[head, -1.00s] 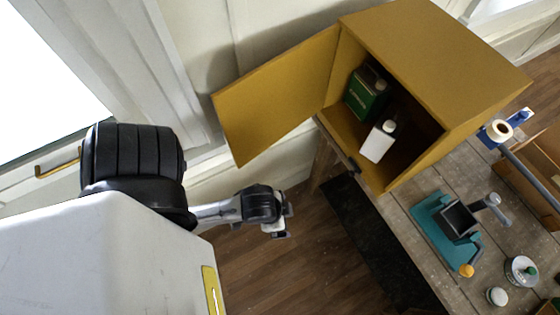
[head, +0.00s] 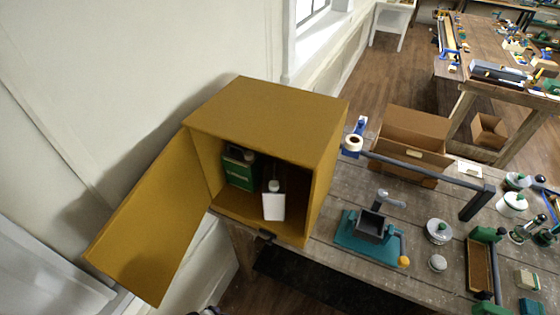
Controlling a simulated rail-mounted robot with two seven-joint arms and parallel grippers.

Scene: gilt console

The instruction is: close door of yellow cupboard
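The yellow cupboard (head: 265,108) stands on the left end of a wooden workbench against the wall. Its door (head: 150,225) is hinged on the left side and swung wide open, out past the bench's end. Inside are a green can (head: 239,170) and a white bottle (head: 273,204). Neither gripper can be made out in the head view; only a small dark and light bit, perhaps part of my arm, shows at the bottom edge below the door.
The workbench (head: 335,192) holds a teal-based device (head: 370,232), a roll on a blue holder (head: 353,144), a cardboard box (head: 411,140), and several jars to the right. A dark mat (head: 300,278) lies on the floor in front. Another workbench (head: 500,45) stands at the back right.

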